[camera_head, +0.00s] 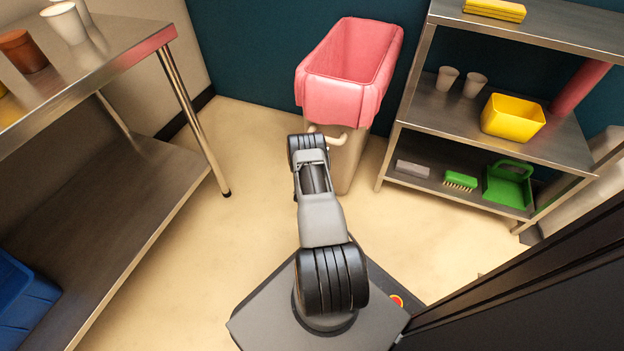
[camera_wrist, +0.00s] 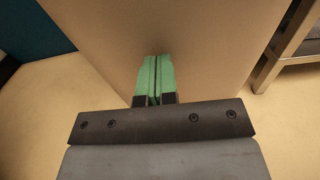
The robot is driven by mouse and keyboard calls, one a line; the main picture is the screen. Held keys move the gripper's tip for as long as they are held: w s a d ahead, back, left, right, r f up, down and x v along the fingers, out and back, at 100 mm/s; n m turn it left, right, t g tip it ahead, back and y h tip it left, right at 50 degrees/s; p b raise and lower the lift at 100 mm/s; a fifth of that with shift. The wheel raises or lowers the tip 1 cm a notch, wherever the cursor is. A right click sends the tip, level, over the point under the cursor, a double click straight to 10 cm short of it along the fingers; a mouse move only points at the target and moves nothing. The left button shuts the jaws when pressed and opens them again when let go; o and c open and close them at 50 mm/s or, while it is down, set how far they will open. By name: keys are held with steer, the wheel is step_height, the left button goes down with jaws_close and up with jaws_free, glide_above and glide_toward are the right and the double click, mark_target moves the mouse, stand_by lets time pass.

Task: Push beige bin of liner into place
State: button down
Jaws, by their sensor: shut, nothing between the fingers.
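The beige bin (camera_head: 346,165) stands on the floor near the teal back wall. A pink liner (camera_head: 344,103) lines it and is folded over its rim. In the wrist view the bin's plain beige side (camera_wrist: 200,45) fills the upper middle. My gripper (camera_wrist: 154,58) has green fingers that are shut together with nothing between them. The fingertips are right in front of the bin's side; I cannot tell whether they touch it. In the head view my arm reaches forward to the bin's lower front, and the arm hides the fingers there.
A steel table (camera_head: 140,60) with cups stands at left, a blue crate (camera_head: 22,305) below. At right, close beside the bin, a steel shelf (camera_head: 455,122) holds a yellow bin (camera_head: 512,117), cups, a green brush (camera_head: 460,180) and a green dustpan (camera_head: 508,186). Floor between is clear.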

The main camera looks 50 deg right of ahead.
steer(key=p+v, duration=0.4)
steer(key=v, duration=0.9)
steer(key=shift+a, duration=0.35)
step_height(320, 180, up, 41)
steer(key=a+m+g+y+p, duration=0.2)
steer(key=m+g+p, duration=0.9)
steer(key=m+p, duration=0.3)
steer(key=s+a+r+m+t+y+p, duration=0.2)
steer(key=a+r+y+p, duration=0.3)
steer(key=a+r, duration=0.3)
steer(key=s+a+r+m+t+y+p, duration=0.3)
steer(key=a+r+p, duration=0.5)
steer(key=r, duration=0.7)
steer(key=s+a+r+m+t+y+p, duration=0.2)
steer(key=a+r+y+p, duration=0.4)
steer(key=a+r, duration=0.4)
step_height(320, 180, up, 2)
steer(key=s+m+p, duration=0.1)
steer(key=s, duration=0.1)
steer(key=shift+s+t+y, duration=0.3)
steer(key=shift+s+t, duration=0.05)
steer(key=shift+t, duration=0.05)
